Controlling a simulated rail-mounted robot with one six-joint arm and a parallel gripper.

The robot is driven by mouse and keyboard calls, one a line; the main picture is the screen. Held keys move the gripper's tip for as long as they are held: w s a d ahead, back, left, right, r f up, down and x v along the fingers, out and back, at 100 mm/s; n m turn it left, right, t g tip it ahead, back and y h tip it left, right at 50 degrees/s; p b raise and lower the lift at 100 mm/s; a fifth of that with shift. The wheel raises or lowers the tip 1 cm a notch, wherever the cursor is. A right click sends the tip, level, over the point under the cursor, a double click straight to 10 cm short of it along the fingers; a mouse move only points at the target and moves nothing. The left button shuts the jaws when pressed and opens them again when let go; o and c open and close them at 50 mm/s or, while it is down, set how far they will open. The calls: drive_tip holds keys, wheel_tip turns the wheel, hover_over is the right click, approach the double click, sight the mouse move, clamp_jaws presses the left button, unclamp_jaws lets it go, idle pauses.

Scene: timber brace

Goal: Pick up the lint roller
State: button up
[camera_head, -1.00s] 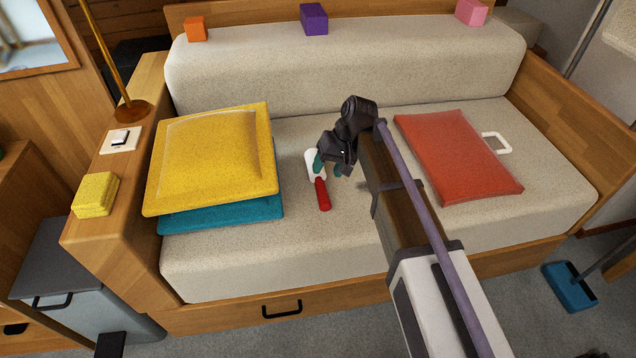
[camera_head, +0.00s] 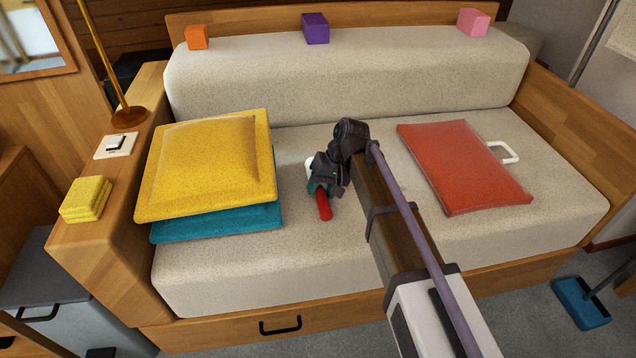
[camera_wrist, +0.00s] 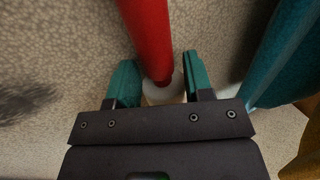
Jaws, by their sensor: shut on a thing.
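The lint roller has a red handle (camera_head: 323,204) and a white head (camera_head: 310,167), and it is on the sofa seat between the stacked cushions and my arm. My gripper (camera_head: 319,188) is over it, with its teal fingers around it. In the wrist view the red handle (camera_wrist: 148,35) runs up from between the two fingers. My gripper (camera_wrist: 161,85) is shut on the lint roller near where the handle meets the white head (camera_wrist: 163,93). Most of the head is hidden behind the gripper body. I cannot tell whether the roller is clear of the seat.
A yellow cushion (camera_head: 208,165) lies on a teal cushion (camera_head: 225,222) to the left. A red cushion (camera_head: 464,167) with a white-handled thing (camera_head: 505,152) beside it lies to the right. Orange (camera_head: 197,37), purple (camera_head: 315,28) and pink (camera_head: 473,22) blocks sit on the backrest.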

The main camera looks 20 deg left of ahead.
sight(322, 187)
wheel_tip(322, 187, up, 10)
drive_tip(key=p, duration=1)
